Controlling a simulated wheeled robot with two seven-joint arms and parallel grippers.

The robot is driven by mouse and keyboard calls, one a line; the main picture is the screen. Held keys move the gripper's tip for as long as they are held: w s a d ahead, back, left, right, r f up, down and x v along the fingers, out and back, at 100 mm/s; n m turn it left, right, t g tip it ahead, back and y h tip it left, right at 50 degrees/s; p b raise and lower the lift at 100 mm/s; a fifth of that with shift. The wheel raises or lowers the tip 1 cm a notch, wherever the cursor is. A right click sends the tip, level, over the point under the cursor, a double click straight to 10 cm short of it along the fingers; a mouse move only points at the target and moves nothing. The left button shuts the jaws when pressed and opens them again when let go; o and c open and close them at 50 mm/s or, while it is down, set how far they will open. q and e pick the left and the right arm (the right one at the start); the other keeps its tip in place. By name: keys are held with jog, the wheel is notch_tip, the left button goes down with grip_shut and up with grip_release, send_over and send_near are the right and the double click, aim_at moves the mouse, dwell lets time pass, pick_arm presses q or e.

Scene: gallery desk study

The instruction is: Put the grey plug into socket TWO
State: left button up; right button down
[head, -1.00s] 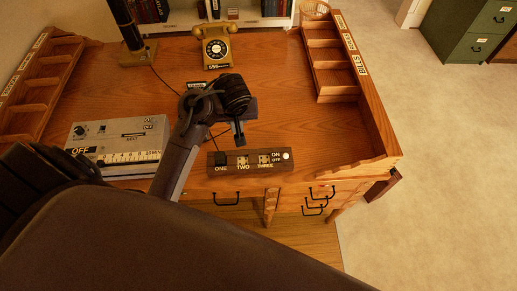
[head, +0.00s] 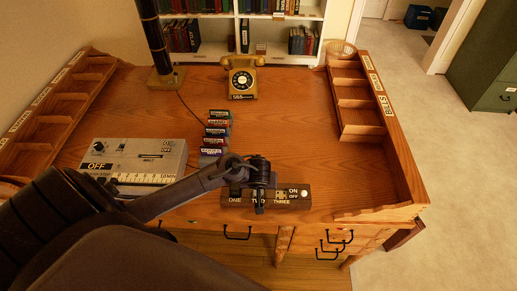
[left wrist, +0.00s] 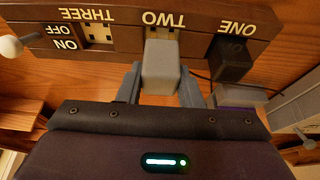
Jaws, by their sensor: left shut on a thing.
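The dark socket strip (head: 234,200) lies near the desk's front edge, with sockets ONE, TWO and THREE. My left gripper (head: 259,208) is over its TWO position in the head view. In the left wrist view, where the labels appear upside down, the left gripper (left wrist: 158,85) is shut on the grey plug (left wrist: 160,68). The plug is lined up with socket TWO and covers most of it; I cannot tell how deep it sits. A black plug (left wrist: 232,56) sits in socket ONE. Socket THREE (left wrist: 98,33) is empty. My right gripper is not in view.
A grey box marked OFF (head: 130,158) stands left of the strip. Several small labelled boxes (head: 218,131) form a row behind it. A yellow telephone (head: 241,77) is at the back. Wooden racks line both sides. Bare desk lies right of centre.

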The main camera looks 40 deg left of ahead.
pick_arm(q)
jog(key=shift+f, duration=0.95)
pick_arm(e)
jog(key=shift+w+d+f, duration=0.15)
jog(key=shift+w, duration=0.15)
pick_arm(q)
jog(key=shift+f, duration=0.15)
jog(key=o, duration=1)
